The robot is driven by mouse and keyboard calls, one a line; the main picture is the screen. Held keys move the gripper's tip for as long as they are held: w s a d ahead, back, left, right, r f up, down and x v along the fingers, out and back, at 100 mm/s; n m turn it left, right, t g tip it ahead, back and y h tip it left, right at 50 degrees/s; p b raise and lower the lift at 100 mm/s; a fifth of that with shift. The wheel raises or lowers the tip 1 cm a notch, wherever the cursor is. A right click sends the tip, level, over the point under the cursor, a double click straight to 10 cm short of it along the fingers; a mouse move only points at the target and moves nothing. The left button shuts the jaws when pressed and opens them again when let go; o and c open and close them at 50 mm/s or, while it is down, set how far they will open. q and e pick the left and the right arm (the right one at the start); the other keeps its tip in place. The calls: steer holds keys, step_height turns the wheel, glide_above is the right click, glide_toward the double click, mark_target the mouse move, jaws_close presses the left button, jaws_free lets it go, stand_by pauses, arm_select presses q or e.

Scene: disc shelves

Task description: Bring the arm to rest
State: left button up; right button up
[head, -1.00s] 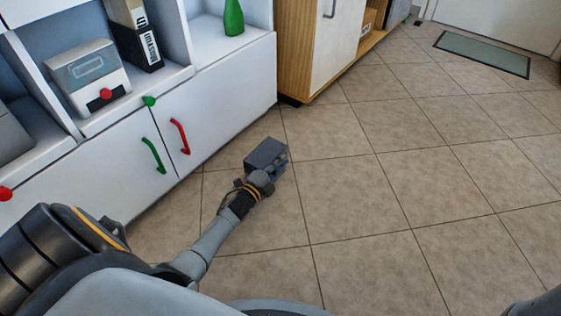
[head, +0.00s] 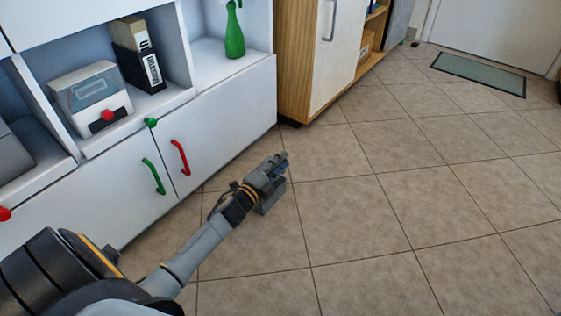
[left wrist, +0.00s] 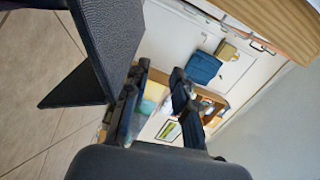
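My left arm reaches forward over the floor, in front of the white cabinet. My left gripper (head: 281,163) is apart from the cabinet and points away from me. In the left wrist view its two fingers (left wrist: 160,74) stand apart, with only the far room visible between them. A dark grey box-like piece (head: 271,195) sits just under the gripper. In the left wrist view a dark textured panel (left wrist: 110,38) lies beside the left finger, outside the gap. I cannot tell whether this piece is part of my arm. My right gripper is not in view.
The white cabinet (head: 95,215) with red (head: 180,158) and green (head: 153,176) handles stands at left. On it are a grey-white box (head: 90,95), a binder (head: 138,55) and a green bottle (head: 234,35). A wooden cabinet (head: 295,65) stands behind. Tiled floor at right is clear.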

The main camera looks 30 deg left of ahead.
arm_select(q)
steer(key=shift+r, duration=0.5)
